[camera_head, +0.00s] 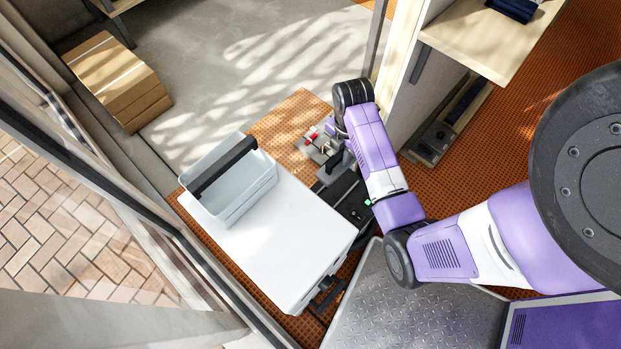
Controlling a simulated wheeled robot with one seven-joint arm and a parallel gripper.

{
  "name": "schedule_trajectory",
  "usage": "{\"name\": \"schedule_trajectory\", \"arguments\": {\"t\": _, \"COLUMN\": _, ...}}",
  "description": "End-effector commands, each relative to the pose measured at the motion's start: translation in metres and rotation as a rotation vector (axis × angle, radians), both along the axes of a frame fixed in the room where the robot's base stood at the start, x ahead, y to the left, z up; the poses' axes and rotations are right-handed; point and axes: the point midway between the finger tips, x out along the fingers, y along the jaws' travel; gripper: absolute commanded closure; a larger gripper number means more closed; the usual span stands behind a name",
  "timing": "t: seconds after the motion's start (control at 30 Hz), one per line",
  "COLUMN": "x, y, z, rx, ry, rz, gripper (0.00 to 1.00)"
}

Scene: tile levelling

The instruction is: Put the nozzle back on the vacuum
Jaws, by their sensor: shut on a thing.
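My gripper (333,142) is low over the orange floor at the centre, beside the white cabinet. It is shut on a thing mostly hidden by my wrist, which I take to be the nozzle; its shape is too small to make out. A small grey device with a red part (313,137) is just left of my gripper. I cannot tell whether the two touch. Dark flat parts (347,192) lie below my gripper, between the cabinet and my arm. I cannot tell for sure which thing is the vacuum.
The white cabinet (285,240) carries an open grey bin (240,197) with a black handle (222,168). A cardboard box stack (118,80) stands upper left on open grey floor (240,55). A wooden shelf (480,38) and its upright stand close right of my wrist.

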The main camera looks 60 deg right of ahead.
Motion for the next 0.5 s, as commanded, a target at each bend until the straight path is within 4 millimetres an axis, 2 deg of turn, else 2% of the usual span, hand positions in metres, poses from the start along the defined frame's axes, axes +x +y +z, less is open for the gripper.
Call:
{"name": "schedule_trajectory", "arguments": {"t": 0.07, "x": -0.006, "y": -0.002, "z": 0.003, "rx": 0.000, "ry": 0.000, "rz": 0.022, "gripper": 1.00}}
{"name": "schedule_trajectory", "arguments": {"t": 0.17, "x": -0.009, "y": -0.002, "z": -0.009, "rx": 0.002, "ry": 0.001, "rz": 0.034, "gripper": 1.00}}
{"name": "schedule_trajectory", "arguments": {"t": 0.5, "x": -0.008, "y": -0.002, "z": -0.091, "rx": 0.003, "ry": 0.002, "rz": 0.035, "gripper": 1.00}}
